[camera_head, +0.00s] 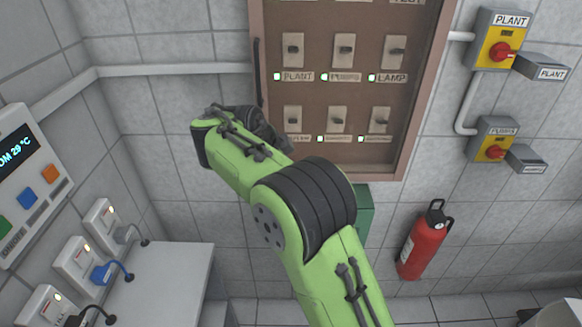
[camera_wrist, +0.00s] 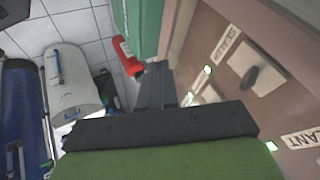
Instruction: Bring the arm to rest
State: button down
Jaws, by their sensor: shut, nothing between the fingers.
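My green arm (camera_head: 300,205) rises from the bottom of the head view and bends at a dark joint towards the brown switch panel (camera_head: 337,150). Its far end overlaps the panel's lower left edge, and my gripper is mostly hidden there behind the arm. In the wrist view my gripper (camera_wrist: 156,85) shows as dark fingers, shut and empty. They point past the panel's side, with the panel face (camera_wrist: 245,80) close on the right. From this view I cannot tell the exact gap between fingers and panel.
A red extinguisher (camera_head: 425,240) stands right of the arm, and a green box (camera_head: 364,212) is below the panel. Yellow-and-grey switch boxes (camera_head: 497,40) are on the right wall. At left are a control unit (camera_head: 25,180), plugged sockets (camera_head: 82,262) and a white cabinet (camera_head: 165,280).

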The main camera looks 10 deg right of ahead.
jog(key=s+d+r+n+y, duration=0.1)
jog(key=s+d+r+n, duration=0.25)
jog(key=s, duration=0.35)
jog(key=s+d+r+n+y, duration=0.1)
jog(key=s+d+r+n, duration=0.3)
jog(key=s, duration=0.3)
jog(key=s+a+f+n+y+b, duration=0.1)
jog(key=s+f+n, duration=0.3)
jog(key=s, duration=0.6)
jog(key=s+a+f+n+y+b, duration=0.1)
jog(key=s+f+n, duration=0.3)
jog(key=s, duration=0.6)
jog(key=shift+a+f+n+y, duration=0.15)
jog(key=shift+a+n+y, duration=0.4)
jog(key=shift+n, duration=0.7)
jog(key=shift+s, duration=0.15)
